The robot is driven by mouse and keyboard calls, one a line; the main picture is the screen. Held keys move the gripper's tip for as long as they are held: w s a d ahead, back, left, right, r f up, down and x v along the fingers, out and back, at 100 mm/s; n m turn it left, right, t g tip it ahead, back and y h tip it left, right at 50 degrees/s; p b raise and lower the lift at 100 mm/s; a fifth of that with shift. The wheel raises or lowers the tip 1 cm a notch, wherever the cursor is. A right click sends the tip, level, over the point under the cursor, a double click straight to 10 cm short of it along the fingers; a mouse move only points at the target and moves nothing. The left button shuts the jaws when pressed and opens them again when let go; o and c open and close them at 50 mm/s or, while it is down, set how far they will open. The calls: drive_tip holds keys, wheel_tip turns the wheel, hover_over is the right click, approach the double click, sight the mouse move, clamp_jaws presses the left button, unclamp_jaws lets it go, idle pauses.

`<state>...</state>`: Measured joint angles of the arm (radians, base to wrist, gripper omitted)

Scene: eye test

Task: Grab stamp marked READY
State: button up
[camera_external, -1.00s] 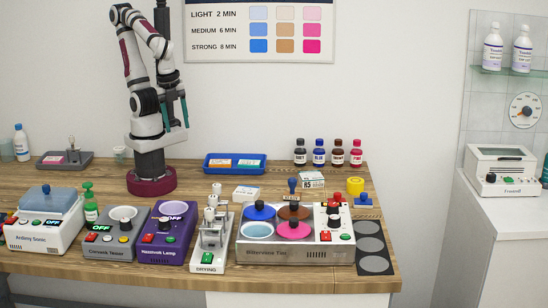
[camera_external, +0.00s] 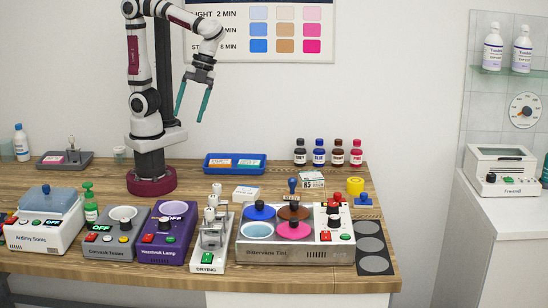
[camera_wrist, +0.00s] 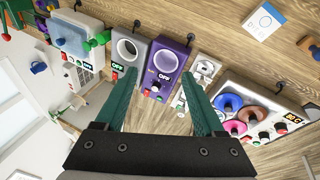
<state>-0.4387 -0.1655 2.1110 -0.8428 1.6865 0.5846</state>
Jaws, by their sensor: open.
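A small upright piece with a dark blue knob (camera_external: 292,184), possibly a stamp, stands behind the multi-well unit. A blue-topped piece (camera_external: 363,198) sits to the right on the bench; I cannot tell whether it is a stamp. A grey tray (camera_external: 83,163) at the back left holds a small upright handled piece and something pink. My gripper (camera_external: 193,120) is open and empty, high above the bench in front of the wall. Its teal fingers also show spread in the wrist view (camera_wrist: 162,78).
A blue tray (camera_external: 235,170) with labelled items lies mid-bench. Several bottles (camera_external: 328,153) stand at the back right. The multi-well unit (camera_external: 300,251), purple lamp (camera_external: 168,240) and white drying stand (camera_external: 209,250) line the front. Bare wood (camera_external: 205,182) shows near my base.

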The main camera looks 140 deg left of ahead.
drive_tip(key=w+a+t+h, duration=0.3)
drive_tip(key=w+a, duration=0.3)
drive_tip(key=w, duration=0.2)
drive_tip(key=t, duration=0.8)
hover_over(293, 187)
drive_tip(key=s, duration=0.5)
drive_tip(key=shift+n+t, duration=0.3)
drive_tip(key=shift+t, duration=0.2)
drive_tip(key=a+f, duration=0.1)
drive_tip(key=f, duration=1.4)
drive_tip(key=a+f, duration=0.1)
drive_tip(key=f, duration=0.6)
drive_tip(key=shift+w+a+f, duration=0.15)
drive_tip(key=shift+a+f, duration=0.2)
drive_tip(key=x, duration=0.5)
drive_tip(key=f+x, duration=0.1)
drive_tip(key=x, duration=0.2)
drive_tip(key=shift+a, duration=0.3)
clamp_jaws()
